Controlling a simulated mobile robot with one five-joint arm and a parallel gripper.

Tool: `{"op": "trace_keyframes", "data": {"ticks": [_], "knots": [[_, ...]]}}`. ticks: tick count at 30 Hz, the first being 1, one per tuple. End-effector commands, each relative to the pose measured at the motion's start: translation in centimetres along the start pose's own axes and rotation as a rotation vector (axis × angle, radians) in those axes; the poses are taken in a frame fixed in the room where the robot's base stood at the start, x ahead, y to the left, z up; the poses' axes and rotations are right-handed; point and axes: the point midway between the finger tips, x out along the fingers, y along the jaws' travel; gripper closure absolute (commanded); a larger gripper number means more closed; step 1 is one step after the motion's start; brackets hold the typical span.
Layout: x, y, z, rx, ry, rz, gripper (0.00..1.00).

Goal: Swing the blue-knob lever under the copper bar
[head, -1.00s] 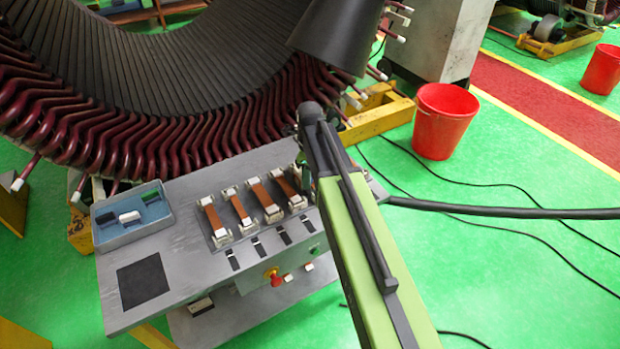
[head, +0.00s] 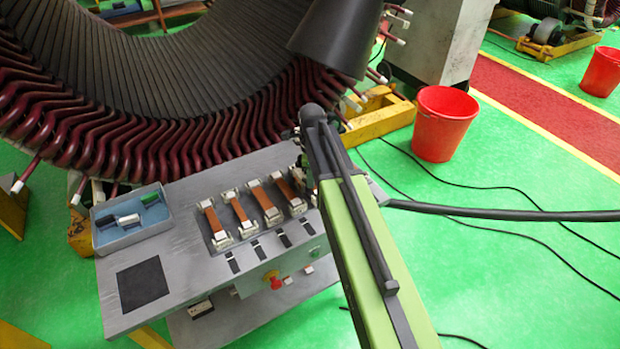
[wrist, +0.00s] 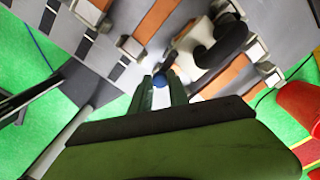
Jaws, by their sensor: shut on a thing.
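The blue knob (wrist: 159,80) shows in the wrist view between the two fingertips of my gripper (wrist: 161,88), which is shut on it. The lever's arm is mostly hidden by the fingers. Copper bars lie across white end blocks; in the wrist view one bar (wrist: 155,20) is ahead of the knob and another (wrist: 222,86) is to its right. In the head view several copper bars (head: 240,212) sit in a row on the grey bench (head: 185,270). My arm hides my gripper and the knob there.
A blue tray (head: 132,240) with small blocks and a black pad (head: 142,282) are on the bench's left. A red stop button (head: 275,282) is on its front. The large stator (head: 130,90) rises behind. A red bucket (head: 443,122) and a thick black cable (head: 500,212) are right.

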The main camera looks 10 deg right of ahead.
Motion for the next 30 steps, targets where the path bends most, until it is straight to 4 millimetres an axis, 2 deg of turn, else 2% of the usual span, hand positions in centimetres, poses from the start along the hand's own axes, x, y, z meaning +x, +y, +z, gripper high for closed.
{"op": "trace_keyframes", "data": {"ticks": [21,30], "knots": [[0.0,-2.5,-1.2,-0.657,0.0,-0.001,1.0],[0.0,-3.2,-1.2,-0.859,0.0,-0.001,1.0]]}}
